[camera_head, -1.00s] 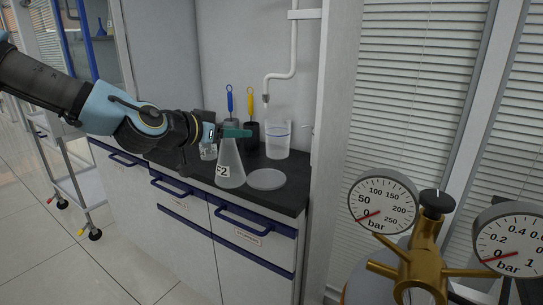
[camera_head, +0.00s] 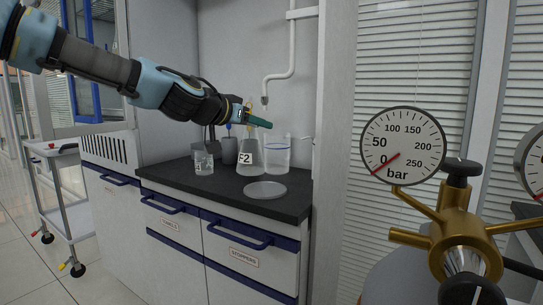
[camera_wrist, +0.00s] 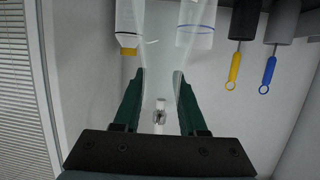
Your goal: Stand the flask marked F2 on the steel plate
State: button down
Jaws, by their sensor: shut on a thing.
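The flask marked F2 (camera_head: 249,157) is a clear cone with a black-on-white label. It is upright, just behind and left of the steel plate (camera_head: 265,190) in the head view. My gripper (camera_head: 258,121), with green fingers, is shut on its neck from the left. The flask's base looks clear of the dark worktop, but the gap is hard to judge. The plate is a bare pale disc near the worktop's front edge. In the wrist view the gripper (camera_wrist: 161,72) has its fingertips a little apart, with the clear glass only faintly visible.
A clear beaker (camera_head: 278,156) with a blue line stands right behind the flask. A small labelled glass (camera_head: 204,162) stands to the left. Dark holders (camera_head: 229,150) with brushes are behind. A wall pipe (camera_head: 265,98) hangs above. A gauge (camera_head: 402,146) and brass valve are at the right.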

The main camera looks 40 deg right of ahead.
jog(key=w+d+p, duration=0.1)
jog(key=w+d, duration=0.1)
jog(key=d, duration=0.5)
notch_tip(320, 180, down, 7)
jog(key=shift+s+a, duration=0.15)
jog(key=shift+a, duration=0.15)
jog(key=shift+f, duration=0.1)
jog(key=shift+c, duration=2.3)
grip_release()
